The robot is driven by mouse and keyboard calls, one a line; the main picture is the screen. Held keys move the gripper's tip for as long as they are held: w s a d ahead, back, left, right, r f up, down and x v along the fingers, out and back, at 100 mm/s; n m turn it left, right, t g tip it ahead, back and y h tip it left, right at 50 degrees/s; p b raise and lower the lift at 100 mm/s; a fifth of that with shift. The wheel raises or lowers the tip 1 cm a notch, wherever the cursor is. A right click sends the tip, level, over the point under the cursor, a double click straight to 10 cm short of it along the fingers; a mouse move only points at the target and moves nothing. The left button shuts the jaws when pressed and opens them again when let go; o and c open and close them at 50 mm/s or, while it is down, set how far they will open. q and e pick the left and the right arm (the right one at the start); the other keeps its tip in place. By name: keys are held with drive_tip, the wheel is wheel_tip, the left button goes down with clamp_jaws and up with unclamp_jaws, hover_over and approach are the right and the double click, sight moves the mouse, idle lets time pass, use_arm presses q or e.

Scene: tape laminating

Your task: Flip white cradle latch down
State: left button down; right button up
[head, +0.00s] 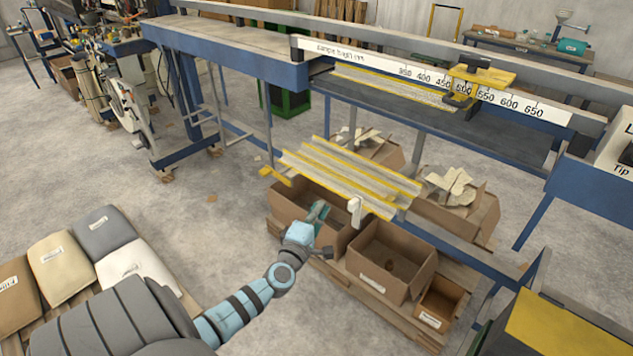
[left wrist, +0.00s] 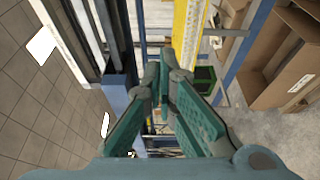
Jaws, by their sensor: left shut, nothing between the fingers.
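The white cradle latch (head: 355,206) stands upright at the near edge of the yellow-edged cradle rails (head: 340,172) in the head view. My left gripper (head: 319,208) is shut and empty. In the head view it appears left of the latch, below the near edge of the rails, with a visible gap to the latch. The teal fingers also show in the left wrist view (left wrist: 161,85), with their tips together. A yellow rail (left wrist: 187,35) runs past the tips there. I cannot make out the latch for certain in that view. My right gripper is not in view.
Open cardboard boxes (head: 391,262) stand on a pallet below and right of my left gripper. A ruler rail (head: 400,70) with a yellow stop (head: 480,78) runs behind the cradle. Stacked sacks (head: 110,245) lie at left.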

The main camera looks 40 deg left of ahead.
use_arm(q)
drive_tip(key=w, duration=0.1)
drive_tip(key=w+d, duration=0.1)
drive_tip(key=w, duration=0.1)
drive_tip(key=w+d, duration=0.1)
drive_tip(key=shift+w+d, duration=0.15)
drive_tip(key=shift+w, duration=0.25)
